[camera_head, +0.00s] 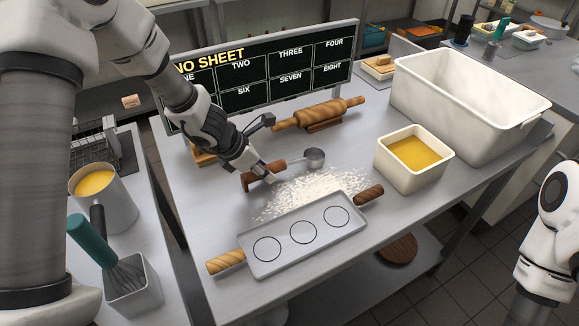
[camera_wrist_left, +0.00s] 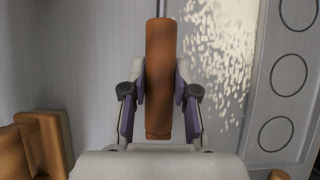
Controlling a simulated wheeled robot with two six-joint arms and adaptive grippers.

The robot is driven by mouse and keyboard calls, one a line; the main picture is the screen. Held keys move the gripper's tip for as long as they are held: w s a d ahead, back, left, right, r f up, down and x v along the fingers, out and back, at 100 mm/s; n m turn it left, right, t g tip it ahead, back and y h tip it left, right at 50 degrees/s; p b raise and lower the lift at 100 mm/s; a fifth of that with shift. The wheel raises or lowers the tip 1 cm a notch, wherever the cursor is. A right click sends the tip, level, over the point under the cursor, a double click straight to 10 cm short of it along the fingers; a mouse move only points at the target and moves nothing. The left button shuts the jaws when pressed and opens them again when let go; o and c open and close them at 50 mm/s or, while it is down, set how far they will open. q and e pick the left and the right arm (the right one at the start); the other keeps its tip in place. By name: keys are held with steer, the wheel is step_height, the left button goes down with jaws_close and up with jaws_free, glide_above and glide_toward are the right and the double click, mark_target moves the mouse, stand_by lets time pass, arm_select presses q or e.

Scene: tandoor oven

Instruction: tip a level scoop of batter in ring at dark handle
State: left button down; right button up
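The metal scoop (camera_head: 314,158) has a brown handle (camera_head: 270,169) and lies over the table behind the ring tray; its cup looks empty. My left gripper (camera_head: 268,177) has its fingers on both sides of the handle. In the left wrist view the fingertips (camera_wrist_left: 161,70) meet the sides of the brown handle (camera_wrist_left: 160,90). The tray (camera_head: 262,267) holds three black rings, with a pale striped handle (camera_head: 226,261) left and a dark handle (camera_head: 369,195) right. The ring at the dark handle (camera_head: 337,217) is empty. Yellow batter (camera_head: 414,151) fills a cream square tub (camera_head: 410,178). My right gripper is out of view.
White grains (camera_head: 315,187) are scattered behind the tray. A rolling pin (camera_head: 320,114), a dark board (camera_head: 262,75) and a large white bin (camera_head: 465,105) stand around. On the left counter are a pot of yellow liquid (camera_head: 96,183) and a whisk (camera_head: 127,276).

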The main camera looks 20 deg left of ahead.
arm_select(q)
steer(key=shift+r, duration=0.15)
steer(key=shift+r+p, duration=1.85)
steer(key=shift+r, duration=0.05)
